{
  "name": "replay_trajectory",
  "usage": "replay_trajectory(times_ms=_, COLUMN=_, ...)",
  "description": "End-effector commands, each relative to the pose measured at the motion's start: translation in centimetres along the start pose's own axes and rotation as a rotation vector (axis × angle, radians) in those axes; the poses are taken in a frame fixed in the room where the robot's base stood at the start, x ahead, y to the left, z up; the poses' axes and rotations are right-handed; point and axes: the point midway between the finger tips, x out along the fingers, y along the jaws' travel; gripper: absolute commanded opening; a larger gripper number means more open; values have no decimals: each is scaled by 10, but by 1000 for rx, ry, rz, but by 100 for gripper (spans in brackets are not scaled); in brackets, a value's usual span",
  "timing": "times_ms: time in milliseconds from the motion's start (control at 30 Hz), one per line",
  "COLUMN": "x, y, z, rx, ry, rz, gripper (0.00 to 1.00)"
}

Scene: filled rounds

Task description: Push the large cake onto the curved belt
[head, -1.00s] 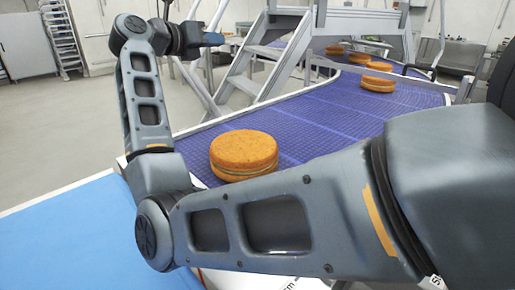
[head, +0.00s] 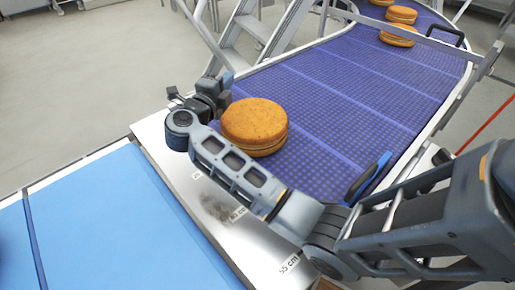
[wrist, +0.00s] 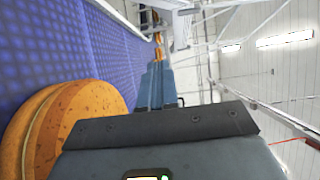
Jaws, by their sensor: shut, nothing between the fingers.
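The large cake (head: 255,125) is a round, orange-brown sponge with a pale filling line. It sits flat at the near end of the purple curved belt (head: 335,95), close to the metal strip. My gripper (head: 228,80) is low beside the cake's far left side, its blue fingers shut and empty. In the wrist view the shut fingers (wrist: 157,85) point along the belt edge, and the cake (wrist: 80,125) stands just left of them. I cannot tell whether the gripper touches the cake.
A flat light-blue belt (head: 110,220) lies at the left, parted from the purple belt by a metal strip (head: 205,205) with length labels. Several similar cakes (head: 398,36) stand farther along the purple belt. Metal steps (head: 240,40) rise behind it, and a rail runs along its right side.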

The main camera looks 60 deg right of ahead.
Motion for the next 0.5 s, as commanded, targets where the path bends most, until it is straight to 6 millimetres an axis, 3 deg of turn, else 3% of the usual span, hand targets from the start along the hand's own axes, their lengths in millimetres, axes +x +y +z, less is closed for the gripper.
replay_trajectory(times_ms=500, x=-72, y=1, z=-72, rx=2, ry=1, rz=3, gripper=0)
